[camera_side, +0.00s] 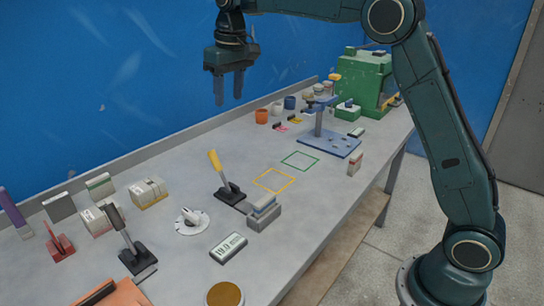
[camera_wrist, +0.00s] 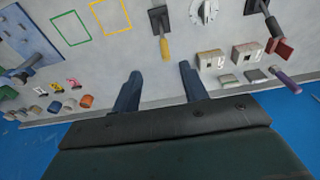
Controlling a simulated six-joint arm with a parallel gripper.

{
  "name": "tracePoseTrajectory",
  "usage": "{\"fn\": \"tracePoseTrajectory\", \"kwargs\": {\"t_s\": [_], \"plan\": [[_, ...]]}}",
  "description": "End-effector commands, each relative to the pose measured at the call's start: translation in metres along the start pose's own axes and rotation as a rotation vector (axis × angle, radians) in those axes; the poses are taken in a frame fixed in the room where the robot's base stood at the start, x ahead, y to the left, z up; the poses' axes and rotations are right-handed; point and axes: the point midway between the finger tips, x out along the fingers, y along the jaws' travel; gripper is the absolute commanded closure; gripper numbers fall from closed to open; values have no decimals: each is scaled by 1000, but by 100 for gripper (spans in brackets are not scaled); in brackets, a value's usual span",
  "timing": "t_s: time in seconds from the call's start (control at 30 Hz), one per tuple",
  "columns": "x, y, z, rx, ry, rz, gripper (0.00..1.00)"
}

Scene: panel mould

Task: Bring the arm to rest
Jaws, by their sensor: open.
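My gripper (camera_side: 229,88) hangs above the back edge of the bench in the side view, fingers pointing down. Its two fingers are apart with nothing between them. In the wrist view the open fingers (camera_wrist: 158,90) reach over the bench, also empty. The arm is raised and bent, clear of everything on the bench (camera_side: 150,255).
Below stand a yellow-handled lever (camera_side: 222,172), a black-handled lever (camera_side: 128,240), a white dial (camera_side: 191,221) and several boxes (camera_side: 148,192). A blue stand (camera_side: 328,142) and green machine (camera_side: 362,80) are farther right. Yellow (camera_side: 274,180) and green (camera_side: 300,160) outlines are empty.

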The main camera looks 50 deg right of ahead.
Motion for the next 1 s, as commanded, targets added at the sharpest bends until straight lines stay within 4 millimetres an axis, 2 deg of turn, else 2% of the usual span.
{"fn": "tracePoseTrajectory", "kwargs": {"t_s": [0.03, 0.2, 0.5, 0.73, 1.0], "plan": [[-10, 0, 10, 0, 12, 0, 56], [-32, 2, 42, 0, 50, 0, 56], [-60, 3, 107, 0, 115, 0, 56], [-69, 4, 161, 0, 166, 0, 56], [-67, 5, 226, 0, 226, 0, 56]]}}
